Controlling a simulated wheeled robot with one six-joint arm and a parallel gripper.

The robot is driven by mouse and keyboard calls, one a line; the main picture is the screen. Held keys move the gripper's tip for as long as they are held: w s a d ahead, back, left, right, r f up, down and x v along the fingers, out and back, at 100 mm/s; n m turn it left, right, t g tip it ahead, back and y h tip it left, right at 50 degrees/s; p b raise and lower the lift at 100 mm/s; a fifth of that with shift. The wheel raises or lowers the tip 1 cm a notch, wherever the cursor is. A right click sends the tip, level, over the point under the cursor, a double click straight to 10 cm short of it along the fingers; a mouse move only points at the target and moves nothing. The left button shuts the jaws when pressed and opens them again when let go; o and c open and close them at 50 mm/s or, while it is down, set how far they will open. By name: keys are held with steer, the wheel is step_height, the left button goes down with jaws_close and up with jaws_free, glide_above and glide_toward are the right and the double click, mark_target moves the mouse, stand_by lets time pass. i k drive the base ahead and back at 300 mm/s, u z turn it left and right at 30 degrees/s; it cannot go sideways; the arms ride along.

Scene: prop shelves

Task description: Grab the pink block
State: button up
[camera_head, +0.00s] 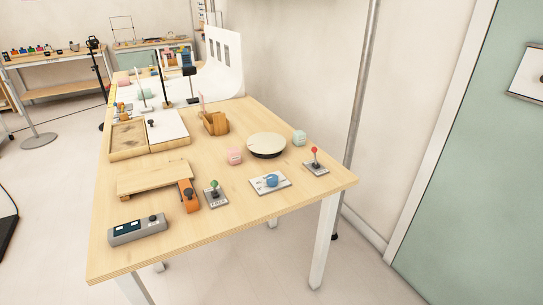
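A small pink block (234,155) sits on the wooden table (240,201), near its middle, left of a round cream disc and above the joystick with the green knob. Another pink item (124,81) lies at the far left end of the table; it is too small to make out clearly. My gripper is not in view, and nothing is seen touching the pink block.
Around the block stand a round disc (266,144), a wooden holder (214,122), a green block (299,138), a green-knobbed joystick (215,194), a red-knobbed joystick (315,162) and a blue-knobbed plate (270,182). A wooden riser (152,178) is at left.

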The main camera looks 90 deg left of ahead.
mark_target(234, 157)
steer(key=i, duration=1.4)
steer(key=u, duration=3.85)
steer(key=i, duration=1.65)
